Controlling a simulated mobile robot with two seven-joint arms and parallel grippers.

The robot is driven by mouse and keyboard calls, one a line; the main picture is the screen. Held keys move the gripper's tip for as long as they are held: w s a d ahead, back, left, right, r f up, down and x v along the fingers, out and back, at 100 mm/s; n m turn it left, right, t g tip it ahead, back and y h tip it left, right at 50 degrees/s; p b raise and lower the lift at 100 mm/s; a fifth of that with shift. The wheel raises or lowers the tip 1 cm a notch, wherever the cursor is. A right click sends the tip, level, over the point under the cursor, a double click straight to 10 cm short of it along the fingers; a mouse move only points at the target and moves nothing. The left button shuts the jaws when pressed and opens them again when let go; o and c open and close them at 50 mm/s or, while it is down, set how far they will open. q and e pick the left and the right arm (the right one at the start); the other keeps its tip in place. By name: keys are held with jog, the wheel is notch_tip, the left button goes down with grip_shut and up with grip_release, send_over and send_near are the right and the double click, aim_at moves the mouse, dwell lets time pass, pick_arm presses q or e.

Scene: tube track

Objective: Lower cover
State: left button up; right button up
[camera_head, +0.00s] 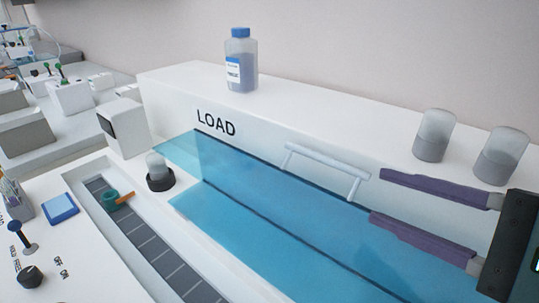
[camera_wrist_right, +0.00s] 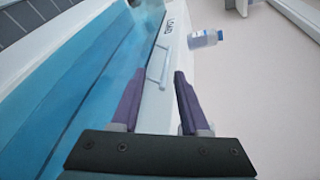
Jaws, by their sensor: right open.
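The cover is a clear blue panel (camera_head: 290,215) over the trough marked LOAD. A white bar handle (camera_head: 326,170) stands on it near the back wall. My right gripper (camera_head: 375,196) comes in from the right with its two purple fingers apart and nothing between them. Its fingertips are just to the right of the handle, and I see no contact. In the right wrist view the handle (camera_wrist_right: 160,66) lies beyond the fingertips (camera_wrist_right: 158,72), with a gap between. My left gripper is not in either view.
A blue-capped bottle (camera_head: 241,62) stands on the back ledge. Two frosted domes (camera_head: 434,135) (camera_head: 502,155) stand on the ledge at right. A track (camera_head: 150,240) with a teal tube holder (camera_head: 113,200) runs at left, beside a small dark-based dome (camera_head: 159,172) and a knob (camera_head: 30,277).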

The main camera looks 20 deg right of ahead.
aim_at(341, 167)
jog(key=shift+w+d+f+m+t+h, duration=0.15)
jog(key=shift+d+f+m+h, duration=0.1)
jog(key=shift+d+m, duration=0.25)
jog(key=shift+w+d+f+m+t+h, duration=0.15)
jog(key=shift+d+m+h, duration=0.1)
jog(key=shift+d+m, duration=0.25)
jog(key=shift+d+r+m, duration=0.1)
jog(key=shift+d+m, duration=0.15)
jog(key=shift+m, duration=0.05)
jog(key=shift+w+r, duration=0.1)
jog(key=shift+w, duration=0.3)
pick_arm(q)
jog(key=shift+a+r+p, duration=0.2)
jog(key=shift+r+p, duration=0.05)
jog(key=shift+p, duration=0.45)
pick_arm(e)
jog(key=x, duration=0.9)
jog(key=shift+w, duration=0.1)
grip_shut()
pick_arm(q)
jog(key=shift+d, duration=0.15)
